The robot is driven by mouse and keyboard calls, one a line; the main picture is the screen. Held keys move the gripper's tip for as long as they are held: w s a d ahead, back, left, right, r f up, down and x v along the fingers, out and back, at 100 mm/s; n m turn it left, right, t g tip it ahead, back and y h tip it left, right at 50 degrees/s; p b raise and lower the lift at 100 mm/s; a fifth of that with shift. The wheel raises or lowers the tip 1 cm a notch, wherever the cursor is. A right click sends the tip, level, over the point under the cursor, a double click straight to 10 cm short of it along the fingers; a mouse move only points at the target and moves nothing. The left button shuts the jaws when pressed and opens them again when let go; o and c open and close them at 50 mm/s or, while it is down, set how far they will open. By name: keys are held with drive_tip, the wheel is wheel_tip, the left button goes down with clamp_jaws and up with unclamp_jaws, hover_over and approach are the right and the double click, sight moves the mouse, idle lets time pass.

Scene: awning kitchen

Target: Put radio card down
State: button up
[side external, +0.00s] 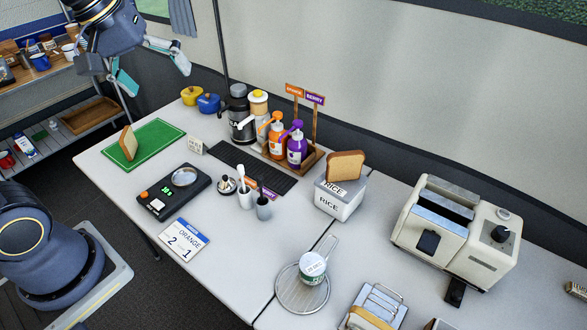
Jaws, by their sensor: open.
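My gripper (160,81) is at the upper left with its teal fingers spread wide, and nothing shows between them. It is raised above the far left end of the table. A white and blue card (180,240) printed "ORANGE 2 1" lies flat near the table's front edge, well away from my gripper. A small pale card (195,146) stands beside the green mat; its print is too small to read. I cannot tell whether either is the radio card.
The green mat (165,133) bears a bread slice (128,142). A black scale (157,204), pump bottles (297,152), a rice box (337,206) with bread on top, a sieve (290,296) and a toaster (470,259) stand on the table (225,270). A shelf (90,118) is at left.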

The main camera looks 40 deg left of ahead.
drive_tip(key=s+d+f+m+t+y, duration=0.1)
drive_tip(key=s+d+f+m, duration=0.1)
drive_tip(key=s+m, duration=0.6)
drive_tip(key=shift+s+d+f, duration=0.2)
drive_tip(key=shift+d+f, duration=0.15)
drive_tip(key=shift+d, duration=0.3)
idle(0.3)
